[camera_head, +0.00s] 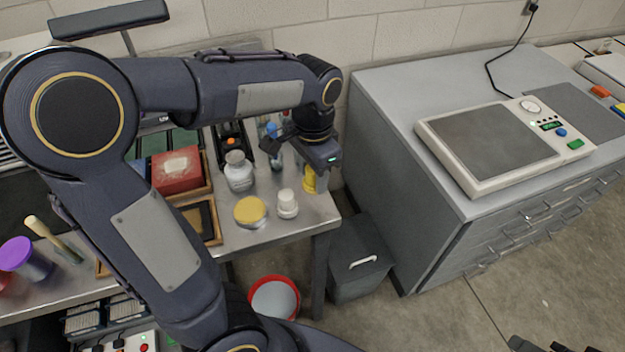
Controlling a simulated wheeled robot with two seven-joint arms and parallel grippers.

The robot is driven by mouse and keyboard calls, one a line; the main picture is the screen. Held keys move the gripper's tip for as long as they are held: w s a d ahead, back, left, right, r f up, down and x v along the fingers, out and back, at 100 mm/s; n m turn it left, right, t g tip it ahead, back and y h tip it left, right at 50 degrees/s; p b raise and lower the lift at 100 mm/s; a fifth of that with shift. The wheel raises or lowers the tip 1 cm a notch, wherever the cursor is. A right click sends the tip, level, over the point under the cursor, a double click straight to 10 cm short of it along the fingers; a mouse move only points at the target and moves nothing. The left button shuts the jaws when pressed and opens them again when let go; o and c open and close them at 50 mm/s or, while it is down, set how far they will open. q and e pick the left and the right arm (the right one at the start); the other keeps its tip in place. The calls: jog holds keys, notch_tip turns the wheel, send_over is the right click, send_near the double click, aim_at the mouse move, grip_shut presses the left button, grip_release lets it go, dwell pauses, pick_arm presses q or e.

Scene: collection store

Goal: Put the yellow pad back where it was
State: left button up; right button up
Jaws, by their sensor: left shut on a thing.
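My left gripper (309,172) points down over the right end of the metal bench. It is shut on a small yellow thing (311,182), which looks like the yellow pad. The fingers partly hide the pad, and I cannot tell whether it touches the bench top. At the bottom right edge, a dark piece that looks like my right gripper (550,346) is cut off by the frame, so its jaws cannot be read.
Left of the pad on the bench (285,231) stand a white-capped jar (287,205), a yellow-topped round tin (250,212) and a grey-white bottle (239,172). A red-rimmed bin (274,299) and a grey bin (359,262) stand below. A drawer cabinet (385,105) bears a flat device (490,146).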

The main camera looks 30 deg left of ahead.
aim_at(313, 173)
pick_arm(q)
jog(key=shift+w+a+f, duration=0.25)
jog(key=shift+w+f, duration=0.15)
jog(key=shift+f, duration=0.2)
jog(key=shift+w+a+f, duration=0.25)
jog(key=shift+w+f, duration=0.15)
jog(key=shift+f, duration=0.2)
jog(key=shift+w+a+f, duration=0.1)
jog(key=shift+w+f, duration=0.05)
jog(key=shift+f, duration=0.8)
jog(key=shift+w+a+f, duration=0.1)
jog(key=shift+f, duration=0.8)
jog(key=shift+f, duration=0.15)
jog(key=o, duration=0.9)
